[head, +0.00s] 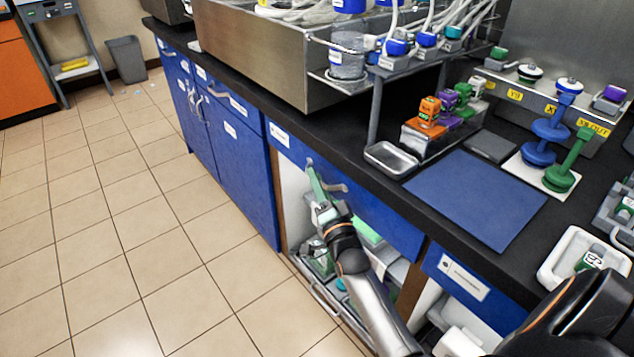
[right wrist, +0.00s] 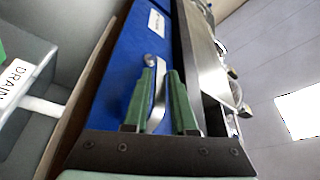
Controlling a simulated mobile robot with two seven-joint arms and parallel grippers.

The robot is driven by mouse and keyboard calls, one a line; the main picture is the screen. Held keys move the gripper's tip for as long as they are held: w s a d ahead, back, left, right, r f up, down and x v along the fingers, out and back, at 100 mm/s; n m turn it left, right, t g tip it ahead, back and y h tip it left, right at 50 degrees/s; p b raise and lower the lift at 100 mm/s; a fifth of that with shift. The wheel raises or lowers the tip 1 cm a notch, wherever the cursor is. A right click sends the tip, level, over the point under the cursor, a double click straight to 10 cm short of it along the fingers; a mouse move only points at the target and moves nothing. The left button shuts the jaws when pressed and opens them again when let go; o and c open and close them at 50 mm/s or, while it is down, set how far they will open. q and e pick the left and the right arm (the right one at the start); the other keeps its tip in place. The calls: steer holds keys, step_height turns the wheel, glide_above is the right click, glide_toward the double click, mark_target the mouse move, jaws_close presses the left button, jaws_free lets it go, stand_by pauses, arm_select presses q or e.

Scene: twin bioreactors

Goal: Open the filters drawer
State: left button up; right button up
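A blue drawer front (head: 375,215) with a small white label (head: 279,134) sits under the black counter and looks closed; its label is too small to read. Its silver handle (head: 331,186) is partly behind my right gripper (head: 317,187). In the right wrist view, the right gripper (right wrist: 160,100) has its two green fingers apart, with the silver handle (right wrist: 157,108) in the gap between them. I cannot tell whether either finger touches it. The blue drawer front (right wrist: 130,65) and its label (right wrist: 156,22) show beyond the fingers. My left gripper is not in view.
Below the drawer is an open shelf with a metal rack (head: 325,298). Another labelled blue drawer (head: 465,279) is to the right; blue cupboard doors (head: 240,165) are to the left. The counter holds a blue mat (head: 476,199) and a metal tray (head: 390,158).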

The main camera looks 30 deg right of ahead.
steer(key=shift+c, duration=0.4)
jaws_close()
stand_by(1.1)
